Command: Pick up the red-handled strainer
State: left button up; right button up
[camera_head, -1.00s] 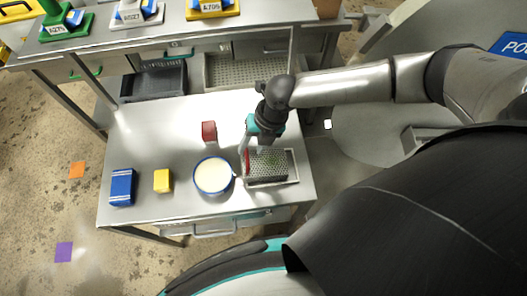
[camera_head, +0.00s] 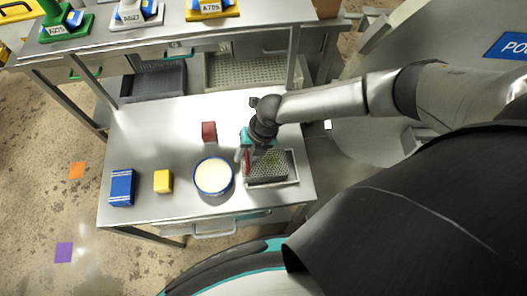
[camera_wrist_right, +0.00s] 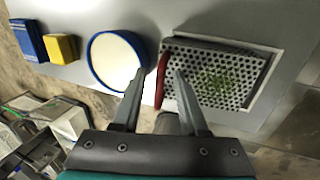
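The strainer (camera_head: 268,166) is a grey perforated box with green bits in it. It sits in a shallow tray (camera_head: 296,181) at the table's right front. Its red handle (camera_wrist_right: 162,80) is on its left side in the right wrist view, and also shows in the head view (camera_head: 247,164). My right gripper (camera_wrist_right: 159,74) is open, with one finger on each side of the red handle in that view. Whether it touches the handle cannot be told. In the head view the right gripper (camera_head: 243,154) is over the handle. My left gripper is not in view.
A blue-rimmed bowl (camera_head: 213,176) with pale contents stands close left of the strainer. A red block (camera_head: 209,131), a yellow block (camera_head: 163,181) and a blue box (camera_head: 122,187) stand on the table. The table's middle back (camera_head: 165,125) is bare.

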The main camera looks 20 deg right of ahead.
grip_shut()
dwell(1.2)
